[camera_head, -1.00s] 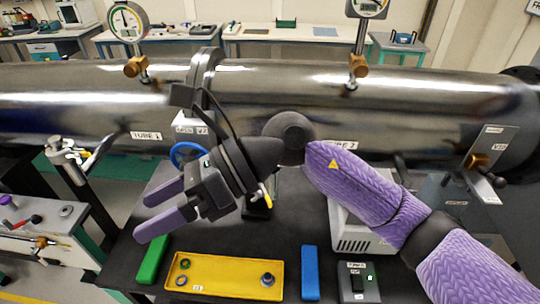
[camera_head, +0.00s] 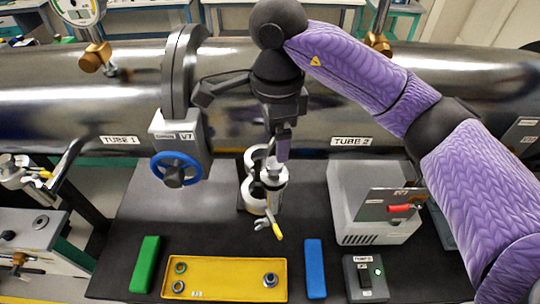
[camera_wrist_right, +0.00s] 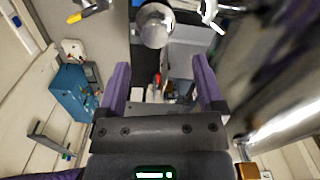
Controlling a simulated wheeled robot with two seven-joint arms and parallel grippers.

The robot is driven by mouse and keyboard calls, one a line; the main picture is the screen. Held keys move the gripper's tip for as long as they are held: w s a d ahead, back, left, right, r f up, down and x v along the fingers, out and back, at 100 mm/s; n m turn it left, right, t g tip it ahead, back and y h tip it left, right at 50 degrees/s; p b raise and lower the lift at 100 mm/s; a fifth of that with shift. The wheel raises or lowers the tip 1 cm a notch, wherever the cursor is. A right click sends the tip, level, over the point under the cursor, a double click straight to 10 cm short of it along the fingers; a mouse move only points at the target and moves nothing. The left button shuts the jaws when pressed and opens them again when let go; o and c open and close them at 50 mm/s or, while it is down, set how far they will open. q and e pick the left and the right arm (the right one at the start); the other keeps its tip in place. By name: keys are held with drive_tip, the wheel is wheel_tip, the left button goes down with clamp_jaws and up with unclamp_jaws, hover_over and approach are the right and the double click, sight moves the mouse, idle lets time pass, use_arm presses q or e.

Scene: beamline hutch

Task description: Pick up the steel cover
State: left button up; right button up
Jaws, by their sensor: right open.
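My right gripper (camera_head: 281,152) points down in the head view, just above a short steel pipe stub in front of the tube. Its jaws are open and empty; the wrist view shows the two purple fingers apart (camera_wrist_right: 160,66). A round steel piece on top of the stub (camera_head: 273,174) looks like the steel cover, though the fingers partly hide it. In the wrist view a rounded shiny steel piece (camera_wrist_right: 155,26) lies beyond the fingertips, not between them. A clamp with a yellow handle (camera_head: 275,230) hangs at the stub's front. My left gripper is out of view.
A yellow tray (camera_head: 225,265) holds small rings and a dark-blue-and-steel part (camera_head: 270,280). Green (camera_head: 146,264) and blue (camera_head: 315,268) blocks flank it. A valve with a blue handwheel (camera_head: 176,169) stands left; a grey box (camera_head: 370,235) stands right. Steel tubes run behind.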

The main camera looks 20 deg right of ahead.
sight(275, 162)
drive_tip(key=f, duration=0.2)
drive_tip(key=f+p, duration=0.1)
drive_tip(key=f, duration=0.1)
drive_tip(key=f+p, duration=0.1)
drive_tip(key=shift+s+a+f, duration=0.1)
drive_tip(key=shift+s+f, duration=0.15)
drive_tip(key=shift+f, duration=0.65)
drive_tip(key=c, duration=1)
